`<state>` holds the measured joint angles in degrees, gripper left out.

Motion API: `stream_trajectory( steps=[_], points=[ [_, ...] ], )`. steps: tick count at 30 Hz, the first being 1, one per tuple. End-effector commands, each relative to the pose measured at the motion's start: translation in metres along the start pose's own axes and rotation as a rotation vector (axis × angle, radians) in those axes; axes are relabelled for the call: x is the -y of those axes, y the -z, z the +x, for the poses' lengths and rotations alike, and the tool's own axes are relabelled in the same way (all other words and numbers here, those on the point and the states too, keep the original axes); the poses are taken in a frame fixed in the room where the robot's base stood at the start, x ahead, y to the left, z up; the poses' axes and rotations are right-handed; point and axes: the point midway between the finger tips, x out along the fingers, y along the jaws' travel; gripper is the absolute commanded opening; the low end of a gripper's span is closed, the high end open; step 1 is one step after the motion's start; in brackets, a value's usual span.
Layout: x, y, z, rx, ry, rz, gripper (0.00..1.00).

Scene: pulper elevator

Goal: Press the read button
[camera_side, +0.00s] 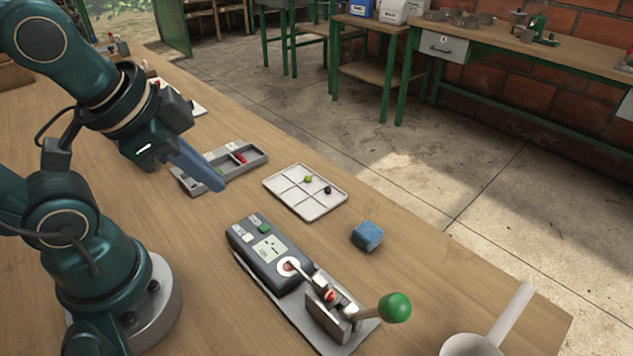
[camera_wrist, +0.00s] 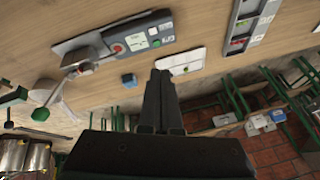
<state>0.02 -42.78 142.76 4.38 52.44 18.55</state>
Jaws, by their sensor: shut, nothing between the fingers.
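A dark grey meter (camera_side: 252,268) lies on the wooden table in front of my arm. Its top has a small display (camera_side: 270,248), a green button (camera_side: 264,229) and pale buttons (camera_side: 240,234). The lettering is too small to tell which is the read button. In the wrist view the meter (camera_wrist: 164,27) is at the upper middle, with the green button (camera_wrist: 168,39) and display (camera_wrist: 136,42). My gripper (camera_side: 219,186) is shut and empty, above the table behind the meter and apart from it; its fingers also show in the wrist view (camera_wrist: 160,74).
A lever clamp with a green knob (camera_side: 395,307) stands at the meter's near end. A blue sponge (camera_side: 367,236), a white sectioned tray (camera_side: 303,212) and a grey compartment tray (camera_side: 252,150) lie around it. A white pan-like vessel (camera_side: 470,346) is at the front right.

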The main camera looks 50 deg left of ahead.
Motion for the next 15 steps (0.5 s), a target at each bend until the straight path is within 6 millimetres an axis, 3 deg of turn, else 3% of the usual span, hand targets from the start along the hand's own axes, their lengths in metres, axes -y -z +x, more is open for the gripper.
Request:
stream_trajectory(
  steps=[9,15],
  points=[
    [0.027,-0.015,0.011,0.176,0.081,0.912,0.00],
    [0.042,-0.013,0.019,0.321,0.082,1.571,0.00]
  ],
)
